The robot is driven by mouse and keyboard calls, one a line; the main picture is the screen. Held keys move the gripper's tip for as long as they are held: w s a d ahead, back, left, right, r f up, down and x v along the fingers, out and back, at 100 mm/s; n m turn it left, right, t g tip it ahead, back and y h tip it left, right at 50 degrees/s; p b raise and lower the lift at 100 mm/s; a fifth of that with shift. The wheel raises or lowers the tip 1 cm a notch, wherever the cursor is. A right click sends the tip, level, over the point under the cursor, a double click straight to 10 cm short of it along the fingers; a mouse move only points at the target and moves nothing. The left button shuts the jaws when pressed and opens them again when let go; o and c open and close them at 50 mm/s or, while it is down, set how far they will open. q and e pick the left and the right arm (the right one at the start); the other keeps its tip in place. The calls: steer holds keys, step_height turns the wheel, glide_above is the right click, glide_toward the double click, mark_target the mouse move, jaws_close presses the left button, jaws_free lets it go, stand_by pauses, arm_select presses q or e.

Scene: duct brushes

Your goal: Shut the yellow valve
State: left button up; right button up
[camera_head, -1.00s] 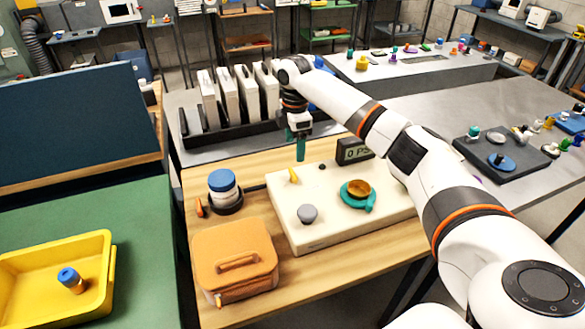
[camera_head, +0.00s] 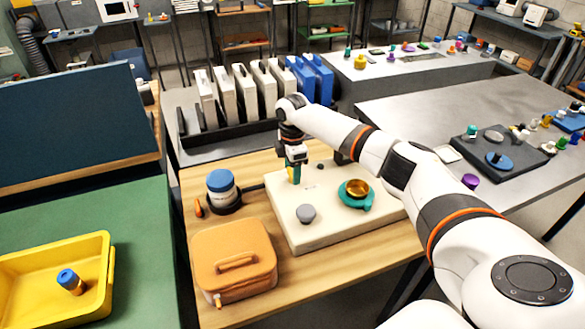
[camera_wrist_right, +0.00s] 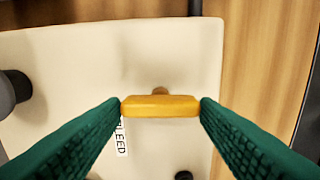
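The yellow valve (camera_head: 291,174) has a small bar handle on the cream panel (camera_head: 310,236). My right gripper (camera_head: 296,174) is down over it. In the right wrist view the yellow handle (camera_wrist_right: 160,106) spans the gap between the green fingertips, which meet its two ends. The right gripper (camera_wrist_right: 160,108) looks shut on the handle. A label ending in "LEED" lies beside the handle, partly covered by a finger. My left gripper is not in view.
The panel also carries a grey knob (camera_head: 306,213) and a teal valve with a brass centre (camera_head: 356,192). An orange case (camera_head: 234,256) and a blue-capped jar (camera_head: 222,187) stand left of it. My right arm hides most of the gauge display.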

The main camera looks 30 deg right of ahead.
steer(key=c, duration=0.5)
steer(key=shift+r+m+p, duration=0.2)
steer(key=shift+m+p, duration=0.3)
steer(key=shift+p, duration=0.4)
steer(key=m+p, duration=0.4)
steer(key=shift+s+a+p, duration=0.1)
steer(key=shift+p, duration=0.3)
steer(key=shift+m+p, duration=0.75)
steer(key=shift+m, duration=0.15)
steer(key=m+p, duration=0.3)
steer(key=m, duration=0.2)
steer(key=shift+a+p, duration=0.1)
steer(key=shift+p, duration=0.2)
steer(key=shift+f+m+p, duration=0.15)
steer(key=shift+m+p, duration=0.95)
steer(key=shift+m, duration=1.7)
steer(key=o, duration=1)
